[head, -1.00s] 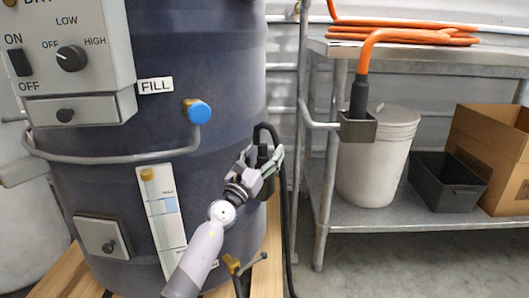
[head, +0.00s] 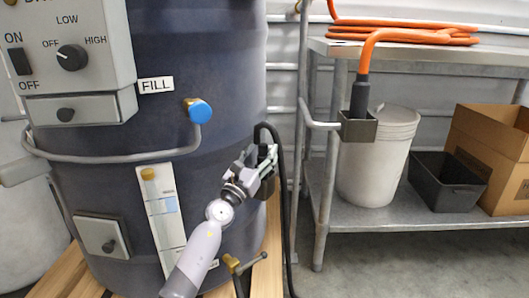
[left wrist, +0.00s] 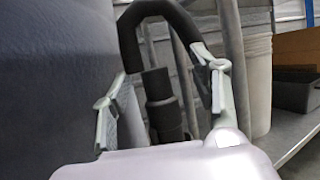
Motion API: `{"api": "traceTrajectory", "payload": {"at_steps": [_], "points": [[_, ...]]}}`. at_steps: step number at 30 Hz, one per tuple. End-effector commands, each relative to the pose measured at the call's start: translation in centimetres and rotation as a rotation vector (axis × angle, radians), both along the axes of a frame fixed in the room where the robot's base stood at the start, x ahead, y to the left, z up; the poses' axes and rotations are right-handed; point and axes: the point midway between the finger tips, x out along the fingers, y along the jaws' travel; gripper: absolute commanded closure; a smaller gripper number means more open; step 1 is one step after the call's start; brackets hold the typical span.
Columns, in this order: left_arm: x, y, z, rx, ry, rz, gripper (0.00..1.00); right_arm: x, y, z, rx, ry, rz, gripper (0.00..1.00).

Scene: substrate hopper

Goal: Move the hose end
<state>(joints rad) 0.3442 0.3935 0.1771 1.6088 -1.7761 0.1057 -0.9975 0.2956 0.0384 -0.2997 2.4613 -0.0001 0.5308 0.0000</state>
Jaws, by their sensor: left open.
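My left gripper (head: 261,155) is open beside the right side of the dark blue drum. In the left wrist view its two fingers stand apart, with a black hose cuff (left wrist: 162,105) visible between them; I cannot tell if either finger touches it. A black hose (head: 268,128) arches above the gripper, and its loop also shows in the left wrist view (left wrist: 160,10). In the head view the gripper mostly hides the cuff. An orange hose (head: 369,48) ends in a black cuff (head: 359,97) standing upright in a grey holder (head: 357,127) on the shelf unit's post. My right gripper is not in view.
The drum (head: 230,60) has a control box, a blue-capped port (head: 199,111) and a curved rail. A valve handle (head: 252,261) is below the gripper. The steel shelf unit (head: 420,222) holds a white bucket (head: 375,165), a black bin (head: 447,188) and a cardboard box (head: 495,140).

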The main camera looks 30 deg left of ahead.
Motion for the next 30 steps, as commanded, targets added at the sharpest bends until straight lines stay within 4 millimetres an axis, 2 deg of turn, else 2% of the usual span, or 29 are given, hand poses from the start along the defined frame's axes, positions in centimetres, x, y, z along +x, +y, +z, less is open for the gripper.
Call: {"api": "traceTrajectory", "payload": {"at_steps": [1, 14, 19, 24, 30], "points": [[-0.2, 1.1, -0.1, -0.006, -0.002, 0.023, 0.22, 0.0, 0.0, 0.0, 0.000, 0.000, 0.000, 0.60], [-0.6, 1.0, -0.4, -0.007, 0.000, 0.022, 0.19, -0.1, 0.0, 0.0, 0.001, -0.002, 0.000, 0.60], [-2.6, 0.7, -1.4, -0.004, 0.005, 0.019, 0.18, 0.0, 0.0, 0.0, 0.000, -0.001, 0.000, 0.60], [-5.6, 0.2, -2.5, 0.000, 0.005, 0.014, 0.08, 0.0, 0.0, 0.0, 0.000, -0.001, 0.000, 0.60], [-8.2, -0.3, -3.4, 0.010, 0.005, 0.006, 0.08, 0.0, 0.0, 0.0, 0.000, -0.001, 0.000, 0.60]]}}
